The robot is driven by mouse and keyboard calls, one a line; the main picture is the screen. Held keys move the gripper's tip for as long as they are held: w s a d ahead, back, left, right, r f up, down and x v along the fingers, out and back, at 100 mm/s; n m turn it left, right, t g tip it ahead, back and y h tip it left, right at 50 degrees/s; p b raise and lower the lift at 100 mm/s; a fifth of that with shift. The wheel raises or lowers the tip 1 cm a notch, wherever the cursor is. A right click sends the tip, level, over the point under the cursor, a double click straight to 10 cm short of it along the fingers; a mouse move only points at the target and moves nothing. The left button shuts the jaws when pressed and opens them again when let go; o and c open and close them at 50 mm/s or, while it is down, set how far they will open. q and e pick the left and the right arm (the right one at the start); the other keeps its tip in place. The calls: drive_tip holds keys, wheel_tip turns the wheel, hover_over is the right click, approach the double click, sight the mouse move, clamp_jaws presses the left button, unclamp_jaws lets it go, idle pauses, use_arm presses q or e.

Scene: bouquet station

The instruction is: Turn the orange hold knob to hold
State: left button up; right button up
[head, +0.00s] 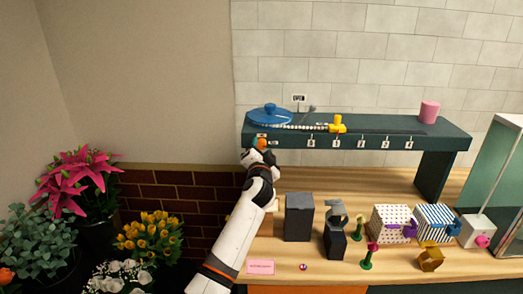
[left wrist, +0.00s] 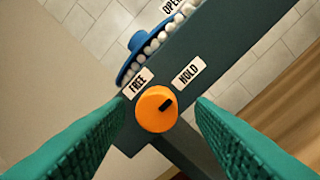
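The orange hold knob (left wrist: 157,109) is on the front face of the dark green shelf, between the labels FREE (left wrist: 139,83) and HOLD (left wrist: 187,75). Its black mark points up and right in the left wrist view, toward the HOLD label. In the head view the knob (head: 262,142) shows just above my left gripper (head: 258,155). In the left wrist view the green fingers of my left gripper (left wrist: 160,128) are apart, one on each side of the knob, and do not visibly touch it. My right gripper is not in view.
A blue round dish (head: 269,115) and a yellow piece (head: 338,124) are on the dark shelf (head: 440,133), with a pink cylinder (head: 429,111) at right. Dark boxes (head: 299,216) and patterned boxes (head: 390,222) stand on the wooden table below. Flowers (head: 148,238) stand at left.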

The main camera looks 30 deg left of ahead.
use_arm(q)
drive_tip(key=b+v, duration=0.3)
drive_tip(key=v, duration=0.9)
drive_tip(key=shift+f, duration=0.1)
idle(0.4)
